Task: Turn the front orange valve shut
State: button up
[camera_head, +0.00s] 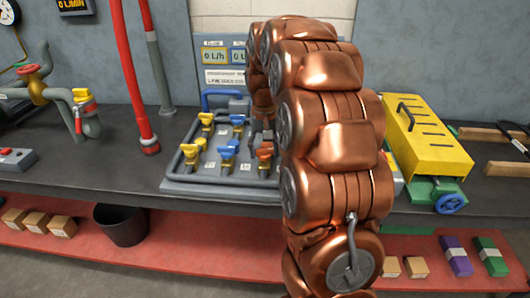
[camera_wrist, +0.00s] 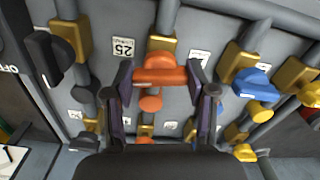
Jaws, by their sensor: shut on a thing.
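Blue (camera_head: 228,150) and yellow (camera_head: 191,152) valves stand left of the orange one in the head view. A black handle (camera_wrist: 42,57) is close to the left finger in the wrist view. A yellow slotted box (camera_head: 428,135) stands right of my arm.

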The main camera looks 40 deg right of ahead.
aim_at(265, 149)
jog(key=shift+m, duration=1.1)
jog(key=shift+b, duration=0.3)
jog(key=o, duration=1.2)
jog(key=shift+c, duration=0.2)
notch_tip(265, 149, up, 12)
